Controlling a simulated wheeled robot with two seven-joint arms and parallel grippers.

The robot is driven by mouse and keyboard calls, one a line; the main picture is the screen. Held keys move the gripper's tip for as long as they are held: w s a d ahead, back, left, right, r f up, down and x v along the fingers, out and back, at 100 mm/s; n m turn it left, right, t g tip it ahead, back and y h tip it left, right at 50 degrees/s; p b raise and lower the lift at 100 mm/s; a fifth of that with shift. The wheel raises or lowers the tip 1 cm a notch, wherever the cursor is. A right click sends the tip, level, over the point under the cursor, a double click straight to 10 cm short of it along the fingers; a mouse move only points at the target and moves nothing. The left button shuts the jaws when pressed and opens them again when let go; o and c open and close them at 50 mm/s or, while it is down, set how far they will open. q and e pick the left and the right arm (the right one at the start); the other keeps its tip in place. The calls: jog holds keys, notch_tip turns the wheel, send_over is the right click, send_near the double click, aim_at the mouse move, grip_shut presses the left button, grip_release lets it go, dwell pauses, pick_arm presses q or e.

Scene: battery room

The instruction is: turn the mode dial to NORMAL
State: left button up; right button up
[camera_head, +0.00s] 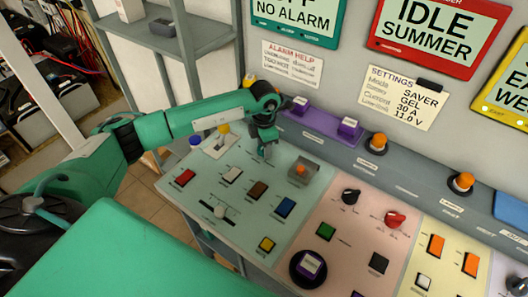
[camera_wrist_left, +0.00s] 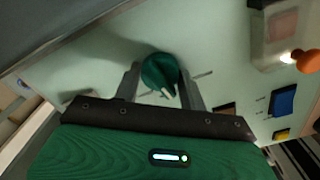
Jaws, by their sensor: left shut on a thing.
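A round green dial (camera_wrist_left: 160,72) with a pale pointer line sits on the light green panel section (camera_head: 222,238). In the left wrist view the line points down and slightly right. The jaws of my left gripper (camera_head: 265,150) are on either side of the dial and shut on it; they also show in the left wrist view (camera_wrist_left: 160,88). In the head view the gripper hides the dial. The labels around the dial are too blurred to read, so I cannot tell NORMAL. My right gripper is not in view.
A clear box over an orange button (camera_head: 301,171) stands right of my left gripper. A yellow-topped lever (camera_head: 223,129) and a blue knob (camera_head: 195,141) are on its left. A black knob (camera_head: 350,196) and red knob (camera_head: 395,219) sit on the pink section.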

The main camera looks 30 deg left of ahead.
pick_arm(q)
jog(key=shift+m+b, duration=1.1)
jog(key=shift+m, duration=0.1)
jog(key=o, duration=1)
notch_tip(320, 180, up, 14)
jog(key=b, duration=0.3)
